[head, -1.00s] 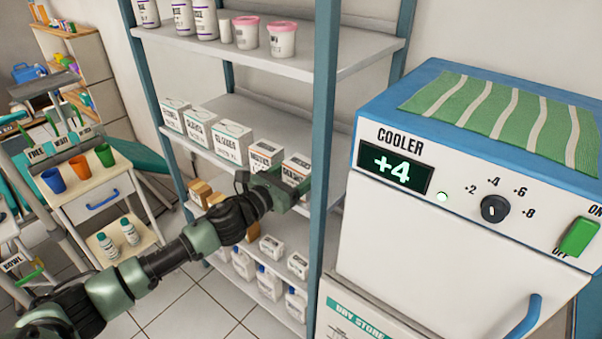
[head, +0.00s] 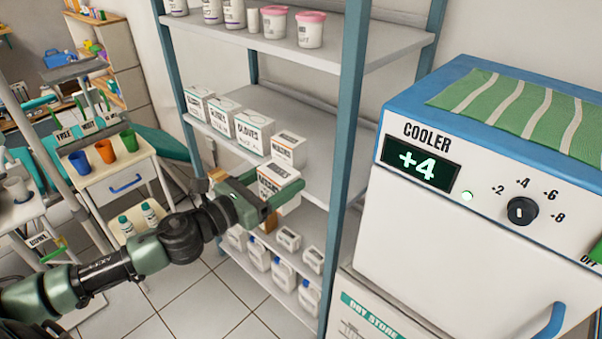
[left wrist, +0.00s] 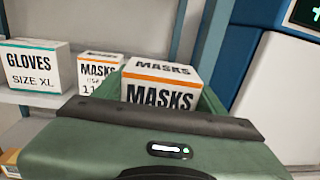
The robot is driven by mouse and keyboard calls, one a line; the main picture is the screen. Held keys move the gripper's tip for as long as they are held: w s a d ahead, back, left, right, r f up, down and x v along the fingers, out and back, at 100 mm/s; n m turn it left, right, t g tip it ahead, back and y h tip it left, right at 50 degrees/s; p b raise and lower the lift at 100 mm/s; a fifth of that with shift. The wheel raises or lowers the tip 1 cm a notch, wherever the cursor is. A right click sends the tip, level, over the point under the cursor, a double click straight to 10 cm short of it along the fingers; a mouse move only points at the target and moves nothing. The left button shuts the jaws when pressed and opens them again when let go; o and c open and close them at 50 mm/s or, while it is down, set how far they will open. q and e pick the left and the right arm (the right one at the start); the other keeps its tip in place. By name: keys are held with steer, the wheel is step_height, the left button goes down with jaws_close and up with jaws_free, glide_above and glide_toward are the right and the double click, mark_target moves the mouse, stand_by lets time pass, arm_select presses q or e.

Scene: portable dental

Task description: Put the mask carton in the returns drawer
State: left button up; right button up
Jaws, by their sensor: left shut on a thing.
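My left gripper (head: 262,199) is shut on a white mask carton (head: 277,179) with an orange stripe, held out in front of the shelf rack. In the left wrist view the held carton (left wrist: 160,85) reads MASKS and sits between the green fingers; its lower part is hidden by the gripper body. A second mask carton (head: 289,150) stands on the middle shelf behind it, and it also shows in the left wrist view (left wrist: 100,72). My right gripper is not in view. I cannot make out a returns drawer.
Several glove cartons (head: 253,133) stand left along the middle shelf (head: 322,140). A blue rack post (head: 347,130) and the cooler (head: 460,240) are on the right. White jugs (head: 283,269) fill the lower shelf. A cart with cups (head: 118,177) stands at left.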

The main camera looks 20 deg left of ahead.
mark_target(269, 185)
arm_select(q)
steer(key=v, duration=0.2)
steer(key=shift+s+a+f+b, duration=0.1)
steer(key=shift+s+f+b, duration=0.05)
steer(key=shift+s+b, duration=0.15)
steer(key=shift+v, duration=0.8)
